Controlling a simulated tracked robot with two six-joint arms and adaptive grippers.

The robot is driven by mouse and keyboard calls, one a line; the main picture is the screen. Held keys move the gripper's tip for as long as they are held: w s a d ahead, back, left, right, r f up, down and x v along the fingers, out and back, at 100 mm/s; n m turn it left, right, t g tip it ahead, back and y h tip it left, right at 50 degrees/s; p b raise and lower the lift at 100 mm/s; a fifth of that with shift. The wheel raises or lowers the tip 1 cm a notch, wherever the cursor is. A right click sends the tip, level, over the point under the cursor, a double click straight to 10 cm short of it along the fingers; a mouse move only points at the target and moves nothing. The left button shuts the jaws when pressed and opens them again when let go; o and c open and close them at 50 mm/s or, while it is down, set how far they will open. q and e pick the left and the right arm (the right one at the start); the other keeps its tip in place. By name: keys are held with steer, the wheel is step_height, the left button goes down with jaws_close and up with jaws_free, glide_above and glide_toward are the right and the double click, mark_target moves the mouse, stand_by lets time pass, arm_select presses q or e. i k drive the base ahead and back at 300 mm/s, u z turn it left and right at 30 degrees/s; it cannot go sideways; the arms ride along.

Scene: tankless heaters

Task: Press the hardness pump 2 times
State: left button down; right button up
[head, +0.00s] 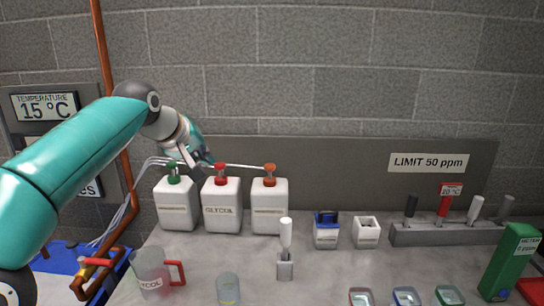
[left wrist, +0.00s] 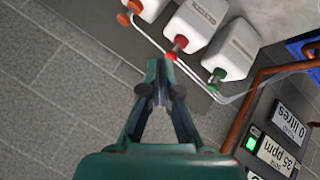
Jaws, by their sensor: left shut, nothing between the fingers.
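Three white pump bottles stand in a row at the back of the bench. The left bottle (head: 177,206) has a green pump top (head: 174,170), the middle one (head: 221,192), lettered GLYCOL, has a red top (head: 220,170), and the right bottle (head: 270,212) has an orange top (head: 270,169). The outer labels are too small to read, so I cannot tell which is the hardness pump. My left gripper (head: 203,159) is shut and empty, just above and behind the green and red tops. In the left wrist view, its fingers (left wrist: 161,92) are apart from the red top (left wrist: 176,44). My right gripper is out of view.
Thin tubes (left wrist: 188,70) run by the tops. A grey wall panel (head: 350,160) stands behind. A measuring jug (head: 151,272), a glass (head: 228,288) and a white-handled tool (head: 286,240) stand in front. A display (left wrist: 277,157) reads 35 ppm.

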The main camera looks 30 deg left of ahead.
mark_target(270, 168)
steer(key=i, duration=0.85)
steer(key=z, duration=0.1)
